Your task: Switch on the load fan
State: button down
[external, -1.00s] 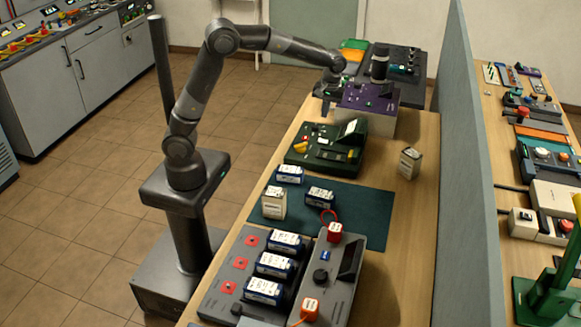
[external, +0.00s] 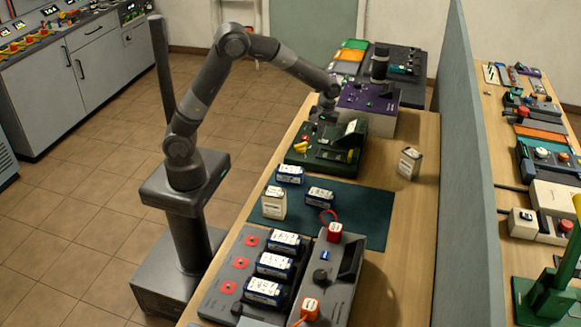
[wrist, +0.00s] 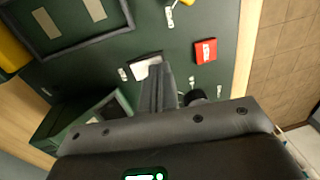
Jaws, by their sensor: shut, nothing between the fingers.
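A dark green unit (external: 310,160) stands on the bench, its panel also filling most of the wrist view (wrist: 180,45). The panel carries a red switch (wrist: 205,52), a white switch-like part (wrist: 147,67), and a tilted display (wrist: 105,110). My gripper (external: 322,119) is shut and empty, low over the unit's far side. Its fingertips (wrist: 157,85) overlap the white part's edge; contact cannot be told. I see no readable fan label.
A purple-topped box (external: 368,98) stands just beyond the green unit. A white block (external: 409,163) stands to its right. A dark green mat (external: 350,215) with several battery blocks lies nearer. A grey partition (external: 465,150) bounds the bench's right side.

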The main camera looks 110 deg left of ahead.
jog(key=shift+s+f, duration=0.1)
jog(key=shift+f, duration=0.2)
jog(key=shift+w+r, duration=0.25)
jog(key=shift+w, duration=0.55)
jog(key=shift+r, duration=0.1)
notch_tip(320, 180, up, 14)
jog(key=w, duration=0.1)
jog(key=shift+w, duration=0.35)
